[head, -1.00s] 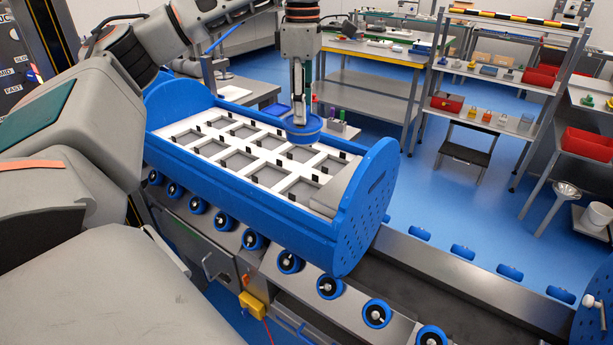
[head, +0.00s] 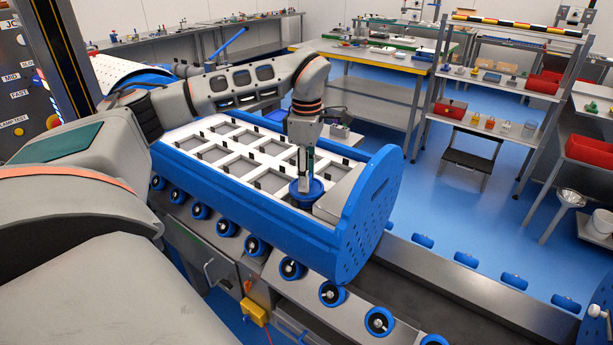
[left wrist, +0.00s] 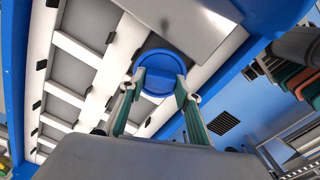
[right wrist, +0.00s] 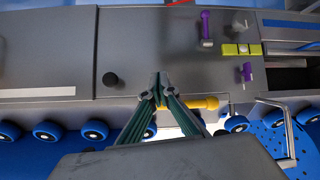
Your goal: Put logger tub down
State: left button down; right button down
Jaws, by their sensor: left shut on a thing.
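The logger tub is a round blue tub (head: 307,188), low over the right-end part of the white grid of the blue carrier (head: 360,225). My left gripper (head: 306,178) is shut on it from above. In the left wrist view the tub (left wrist: 161,72) shows between the two fingertips (left wrist: 160,86), in front of a grid pocket. I cannot tell whether its underside touches the pocket floor. The other visible pockets look empty. My right gripper (right wrist: 158,90) shows only in the right wrist view, its fingertips together with nothing visible between them.
A light grey block (head: 333,203) fills the carrier's right end beside the tub. Blue rollers (head: 291,268) line the conveyor below. In the right wrist view a yellow knob (right wrist: 208,103) and purple fittings (right wrist: 206,27) are near the gripper. Shelves with red bins (head: 452,108) stand farther back.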

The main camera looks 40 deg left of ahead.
pick_arm(q)
jog(key=shift+f, duration=0.25)
jog(key=c, duration=1.5)
grip_release()
jog(key=shift+o, duration=0.2)
notch_tip(320, 180, up, 12)
